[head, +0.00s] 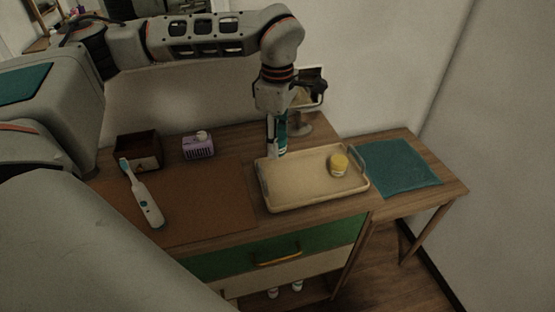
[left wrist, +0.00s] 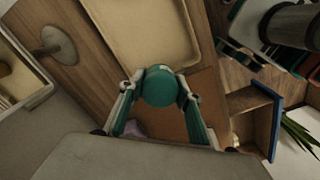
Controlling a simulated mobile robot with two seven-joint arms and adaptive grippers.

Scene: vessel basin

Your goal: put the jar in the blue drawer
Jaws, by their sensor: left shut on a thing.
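My left gripper (head: 277,150) points down over the wooden dresser, just behind the tray's left back corner. It is shut on a green, round-topped jar (left wrist: 160,85), which sits between the two fingertips in the left wrist view. In the head view the jar is mostly hidden by the fingers. An open wooden drawer with a blue front (left wrist: 275,125) shows at the right of the left wrist view. I cannot make this drawer out in the head view. My right gripper is not in view.
A beige tray (head: 300,197) holds a small yellow container (head: 338,165). A green drawer (head: 225,260) is shut. A round-based stand (head: 300,128) is behind the gripper.

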